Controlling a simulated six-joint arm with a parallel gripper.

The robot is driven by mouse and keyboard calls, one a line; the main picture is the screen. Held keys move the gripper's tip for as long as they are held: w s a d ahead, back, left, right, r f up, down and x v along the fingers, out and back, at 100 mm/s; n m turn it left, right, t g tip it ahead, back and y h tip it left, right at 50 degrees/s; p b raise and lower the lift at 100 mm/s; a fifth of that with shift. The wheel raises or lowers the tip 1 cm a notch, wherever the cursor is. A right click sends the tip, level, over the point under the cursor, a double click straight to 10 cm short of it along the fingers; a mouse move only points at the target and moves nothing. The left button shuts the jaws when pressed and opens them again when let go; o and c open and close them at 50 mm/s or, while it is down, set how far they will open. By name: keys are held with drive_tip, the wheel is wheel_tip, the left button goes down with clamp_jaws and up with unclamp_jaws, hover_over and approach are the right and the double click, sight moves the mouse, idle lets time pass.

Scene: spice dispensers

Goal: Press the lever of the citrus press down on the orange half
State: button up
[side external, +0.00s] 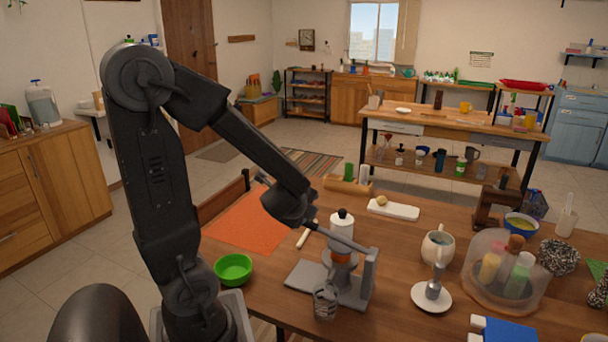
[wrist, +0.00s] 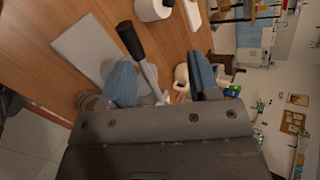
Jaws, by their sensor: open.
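The citrus press stands on the wooden table in the side view, with a grey base plate (side external: 304,277) and an upright post (side external: 369,278). Its lever (side external: 347,240) is raised, slanting up from the post to the left. The orange half (side external: 341,257) sits on the press cone under the lever, with a gap visible. My gripper (side external: 314,222) is open near the lever's free end. In the wrist view the lever, with its black handle (wrist: 131,40), shows between the blue fingers of my gripper (wrist: 162,62). I cannot tell whether they touch it. The orange half is hidden there.
A clear glass (side external: 325,302) stands in front of the press and a green bowl (side external: 233,268) to its left. A white bottle (side external: 341,219) is close behind the lever. A white mug (side external: 437,248) and a saucer (side external: 431,298) are to the right. The orange mat (side external: 248,222) is bare.

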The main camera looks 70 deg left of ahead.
wheel_tip(320, 180, up, 10)
idle(0.6)
drive_tip(key=shift+r, duration=0.1)
drive_tip(key=s+d+n+h, duration=0.3)
drive_tip(key=d+n+h, duration=0.1)
drive_tip(key=d, duration=0.7)
drive_tip(key=s+d+n+g+h, duration=0.1)
drive_tip(key=s+d+n+h, duration=0.3)
drive_tip(key=d+n, duration=0.3)
drive_tip(key=d, duration=0.5)
drive_tip(key=shift+f+h, duration=0.35)
drive_tip(key=shift+h, duration=0.05)
drive_tip(key=shift+c, duration=0.2)
